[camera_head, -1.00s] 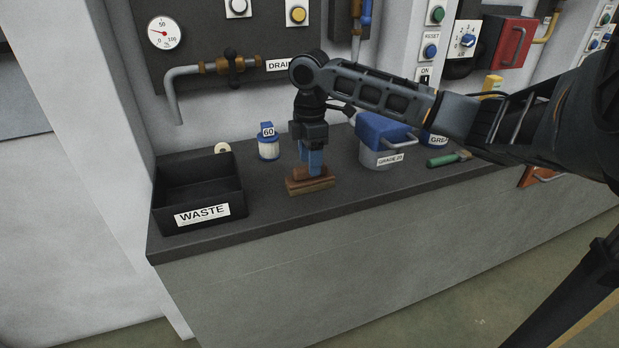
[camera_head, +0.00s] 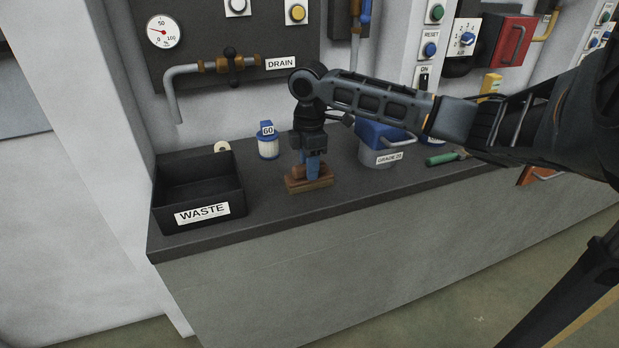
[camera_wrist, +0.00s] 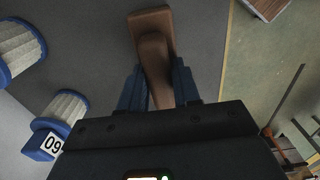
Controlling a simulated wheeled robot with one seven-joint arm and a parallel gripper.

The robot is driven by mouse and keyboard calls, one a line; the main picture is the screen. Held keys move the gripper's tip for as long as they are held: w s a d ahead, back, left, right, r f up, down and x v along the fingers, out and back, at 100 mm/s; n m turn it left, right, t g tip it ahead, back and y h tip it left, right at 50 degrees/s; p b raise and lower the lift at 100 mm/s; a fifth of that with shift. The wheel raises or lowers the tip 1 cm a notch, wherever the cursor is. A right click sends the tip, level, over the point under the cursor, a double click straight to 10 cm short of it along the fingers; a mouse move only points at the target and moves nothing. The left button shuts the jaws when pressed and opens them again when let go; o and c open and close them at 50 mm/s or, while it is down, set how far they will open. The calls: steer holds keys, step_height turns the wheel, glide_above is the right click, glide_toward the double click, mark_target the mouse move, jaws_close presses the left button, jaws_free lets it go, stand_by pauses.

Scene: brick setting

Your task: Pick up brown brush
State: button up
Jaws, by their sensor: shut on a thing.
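The brown brush (camera_head: 309,184) is at the front middle of the dark counter, just right of the waste bin. It has a flat wooden block and a raised brown grip. My gripper (camera_head: 313,168) points straight down over it, its blue fingers shut on the brush's grip. In the wrist view the brush (camera_wrist: 152,50) lies between the two blue fingers of my gripper (camera_wrist: 157,88). The brush's base looks to be on or very near the counter; I cannot tell whether it touches.
A black bin marked WASTE (camera_head: 160,222) stands left. The counter's front edge is close to the brush.

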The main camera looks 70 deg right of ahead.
jaws_close()
step_height(320, 180, up, 10)
steer(key=shift+b, duration=0.4)
